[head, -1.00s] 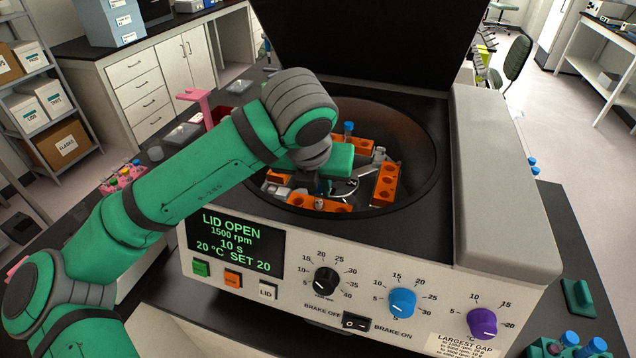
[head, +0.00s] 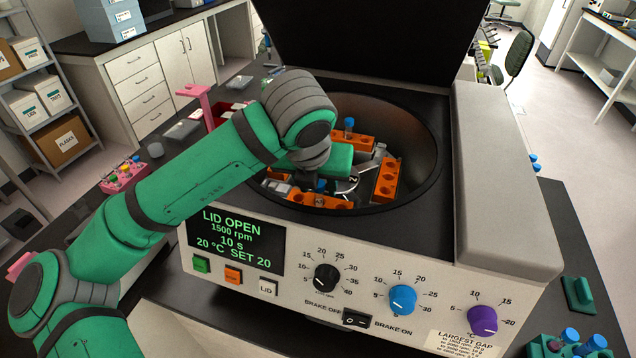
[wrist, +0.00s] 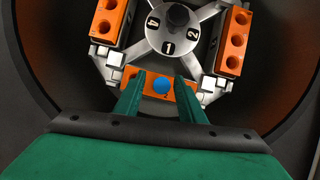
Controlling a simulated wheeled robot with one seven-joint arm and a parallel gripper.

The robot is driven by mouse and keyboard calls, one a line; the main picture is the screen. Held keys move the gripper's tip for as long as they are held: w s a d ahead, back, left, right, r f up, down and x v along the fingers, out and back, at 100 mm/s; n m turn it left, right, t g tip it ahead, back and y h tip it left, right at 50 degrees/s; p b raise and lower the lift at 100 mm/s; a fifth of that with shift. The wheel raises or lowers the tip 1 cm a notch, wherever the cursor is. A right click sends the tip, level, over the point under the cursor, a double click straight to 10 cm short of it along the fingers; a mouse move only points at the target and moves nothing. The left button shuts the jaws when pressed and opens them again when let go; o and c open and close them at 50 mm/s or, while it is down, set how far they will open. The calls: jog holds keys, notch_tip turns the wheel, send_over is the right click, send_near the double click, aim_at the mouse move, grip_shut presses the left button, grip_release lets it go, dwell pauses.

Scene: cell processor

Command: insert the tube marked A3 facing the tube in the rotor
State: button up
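My gripper (wrist: 160,92) is over the near orange bucket (wrist: 184,98) of the rotor (wrist: 168,30). Its two green fingers stand apart on either side of a blue-capped tube (wrist: 162,86), with a gap showing beside the cap. The tube sits upright in the middle of that bucket; no marking is readable on it. Another blue-capped tube (head: 349,124) stands in the far orange bucket (head: 365,143), opposite.
The centrifuge lid (head: 365,40) is up and the display (head: 232,238) reads LID OPEN. The bowl wall (head: 420,150) surrounds my gripper closely. Orange side buckets (wrist: 235,40) show open holes. A rack with blue-capped tubes (head: 570,336) stands at lower right; a pink rack (head: 122,178) is at left.

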jog(key=shift+s+a, duration=0.1)
jog(key=shift+a, duration=0.05)
jog(key=d+v, duration=0.1)
jog(key=v, duration=0.9)
jog(key=shift+a+r, duration=0.35)
jog(key=shift+a, duration=0.15)
jog(key=shift+d, duration=0.1)
dwell(0.4)
